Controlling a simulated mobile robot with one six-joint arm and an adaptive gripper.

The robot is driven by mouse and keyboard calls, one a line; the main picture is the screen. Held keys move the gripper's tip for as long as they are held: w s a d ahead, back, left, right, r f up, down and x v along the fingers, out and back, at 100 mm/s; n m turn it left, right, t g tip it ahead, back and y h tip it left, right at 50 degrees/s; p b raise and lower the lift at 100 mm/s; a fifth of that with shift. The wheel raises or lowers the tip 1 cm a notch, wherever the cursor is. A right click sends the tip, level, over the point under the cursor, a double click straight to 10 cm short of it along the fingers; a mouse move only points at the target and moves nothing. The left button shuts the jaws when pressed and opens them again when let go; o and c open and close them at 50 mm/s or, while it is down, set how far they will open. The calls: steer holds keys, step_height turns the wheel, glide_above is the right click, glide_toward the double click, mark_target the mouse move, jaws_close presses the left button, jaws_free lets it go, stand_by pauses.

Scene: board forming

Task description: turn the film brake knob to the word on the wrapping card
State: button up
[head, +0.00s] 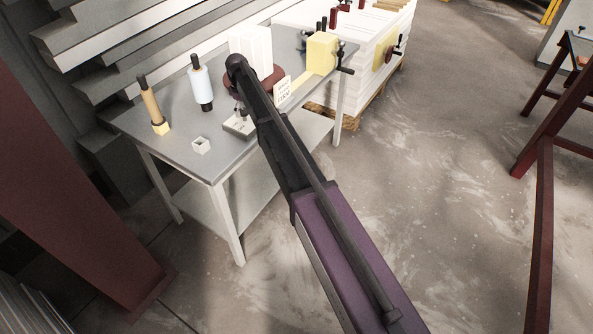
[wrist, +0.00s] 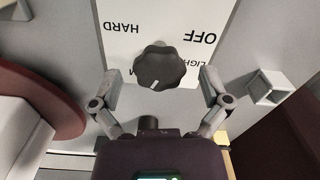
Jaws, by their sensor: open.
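The film brake knob (wrist: 160,66) is black and lobed, with a white mark at its lower edge in the wrist view. It sits on a white dial plate (wrist: 190,22), which also shows in the head view (head: 236,127). Its upside-down words include OFF, HARD and a partly hidden LIGHT; a word ending in M is mostly covered. My gripper (wrist: 160,82) is open, one finger on each side of the knob; contact does not show. The wrapping card (head: 283,91) stands on the table, its lettering too small to read surely.
A small square holder (head: 201,146) stands beside the plate on the grey table (head: 178,133). A pale blue roll (head: 201,82) and a tan roll (head: 151,104) stand at left. A dark red turntable (wrist: 62,88) and a yellow cranked box (head: 321,54) are close by.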

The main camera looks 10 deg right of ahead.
mark_target(243, 110)
steer(key=shift+n, duration=1.1)
steer(key=shift+r, duration=0.15)
step_height(243, 110, up, 14)
steer(key=p, duration=1.4)
steer(key=s+d+f+m+b, duration=0.4)
steer(key=s+d+f+b, duration=0.5)
steer(key=f+b, duration=0.4)
steer(key=s+d+f+m+b, duration=0.3)
steer(key=s+d+f+b, duration=0.6)
steer(key=s+f+b, duration=0.3)
step_height(243, 110, down, 2)
steer(key=shift+s+f+m+b, duration=0.15)
steer(key=shift+m+b, duration=0.25)
steer(key=shift+b, duration=0.55)
steer(key=shift+s, duration=0.1)
steer(key=s+d+m, duration=0.4)
steer(key=s+d, duration=0.1)
steer(key=s, duration=0.6)
steer(key=s+d+m, duration=0.3)
steer(key=s+d, duration=0.2)
steer(key=s, duration=0.5)
step_height(243, 110, up, 16)
steer(key=p, duration=1.5)
steer(key=shift+w+a+p, duration=0.25)
steer(key=shift+w+p, duration=0.1)
steer(key=shift+w, duration=0.1)
